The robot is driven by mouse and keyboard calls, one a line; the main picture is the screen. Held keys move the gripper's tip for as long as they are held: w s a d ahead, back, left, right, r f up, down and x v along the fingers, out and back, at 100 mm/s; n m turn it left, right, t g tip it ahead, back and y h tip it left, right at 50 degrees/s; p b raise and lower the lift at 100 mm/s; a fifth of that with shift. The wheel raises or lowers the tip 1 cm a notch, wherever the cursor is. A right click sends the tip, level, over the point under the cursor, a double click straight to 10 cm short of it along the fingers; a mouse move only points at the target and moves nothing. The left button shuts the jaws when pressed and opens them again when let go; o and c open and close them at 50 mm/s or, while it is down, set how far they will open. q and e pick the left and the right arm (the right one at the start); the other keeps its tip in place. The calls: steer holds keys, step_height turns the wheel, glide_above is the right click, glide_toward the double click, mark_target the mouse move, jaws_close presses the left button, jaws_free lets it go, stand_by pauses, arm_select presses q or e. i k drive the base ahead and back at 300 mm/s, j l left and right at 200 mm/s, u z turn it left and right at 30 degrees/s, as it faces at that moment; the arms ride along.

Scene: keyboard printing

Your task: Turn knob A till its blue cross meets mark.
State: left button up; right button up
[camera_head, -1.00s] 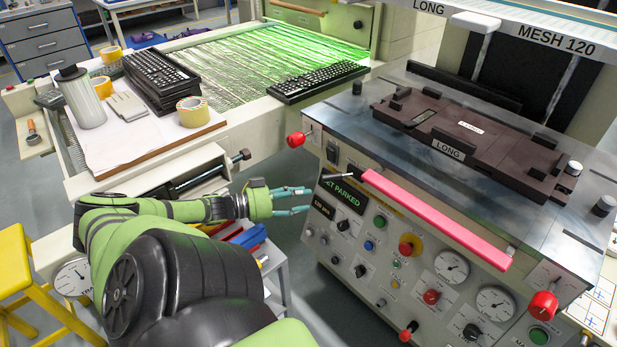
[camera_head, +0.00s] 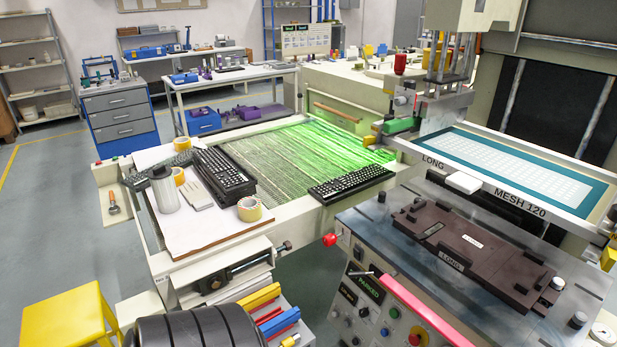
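The printing machine (camera_head: 350,215) stands at the right. A red knob (camera_head: 330,240) sticks out at the left end of its table. I see no letter on it, so I cannot tell whether it is knob A. No blue cross or mark can be made out. Neither gripper is in view; only a dark part of my arm shows at the bottom left.
A pink bar (camera_head: 425,312) runs along the machine's front. A brown LONG fixture (camera_head: 470,250) lies on its table, below the MESH 120 screen frame (camera_head: 510,195). A conveyor (camera_head: 290,160) holds keyboards. A yellow stool (camera_head: 66,322) stands at the lower left.

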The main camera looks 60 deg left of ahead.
mark_target(329, 240)
steer(key=j+u, duration=0.1)
steer(key=u, duration=0.3)
steer(key=i+u, duration=0.1)
steer(key=u, duration=0.35)
steer(key=i+j+u, duration=0.1)
steer(key=u, duration=0.75)
steer(key=i+u, duration=0.15)
steer(key=i, duration=0.1)
